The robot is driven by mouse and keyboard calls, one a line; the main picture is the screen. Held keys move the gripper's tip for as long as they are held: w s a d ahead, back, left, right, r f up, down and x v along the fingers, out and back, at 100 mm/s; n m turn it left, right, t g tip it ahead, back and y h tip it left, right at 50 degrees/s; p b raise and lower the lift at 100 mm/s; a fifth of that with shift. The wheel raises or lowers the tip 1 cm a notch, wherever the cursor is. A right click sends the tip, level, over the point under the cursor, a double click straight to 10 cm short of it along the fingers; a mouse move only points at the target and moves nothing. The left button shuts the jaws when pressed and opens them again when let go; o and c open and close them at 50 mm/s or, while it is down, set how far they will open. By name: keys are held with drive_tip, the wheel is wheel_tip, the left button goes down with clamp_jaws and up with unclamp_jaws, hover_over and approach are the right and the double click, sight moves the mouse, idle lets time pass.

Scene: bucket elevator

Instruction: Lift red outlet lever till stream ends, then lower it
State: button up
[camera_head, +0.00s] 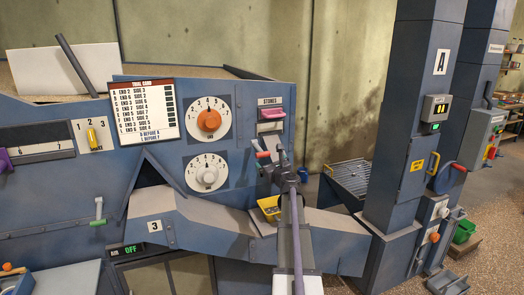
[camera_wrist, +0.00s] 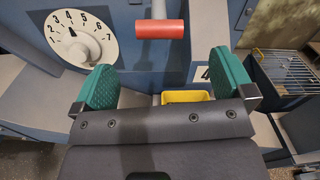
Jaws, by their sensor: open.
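The red outlet lever handle (camera_wrist: 158,29) is a short horizontal bar on a grey stem. In the wrist view it lies ahead of my gripper (camera_wrist: 162,62), between the lines of its two green-padded fingers. The fingers are spread open and empty, and the handle appears apart from them. In the head view the red handle (camera_head: 263,155) shows small beside the end of my arm, which partly hides the area. A yellow container (camera_head: 269,205) sits below it and also shows between the fingers in the wrist view (camera_wrist: 187,97). I cannot make out any stream.
The blue machine panel carries an orange-knobbed dial (camera_head: 208,120), a white-knobbed dial (camera_head: 207,174) and a pink stones handle (camera_head: 271,114). A wire-grid tray (camera_head: 350,178) and blue column (camera_head: 412,120) stand to the right. A sloped blue chute (camera_head: 200,223) runs below.

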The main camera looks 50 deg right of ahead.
sight(264, 155)
drive_tip(key=x, duration=1)
drive_tip(key=shift+w+d, duration=0.15)
drive_tip(key=shift+w, duration=0.2)
drive_tip(key=c, duration=1)
drive_tip(key=f+b, duration=0.2)
drive_tip(key=shift+w+f+b, duration=0.25)
drive_tip(key=shift+b, duration=0.1)
drive_tip(key=o, duration=1)
drive_tip(key=shift+w, duration=0.1)
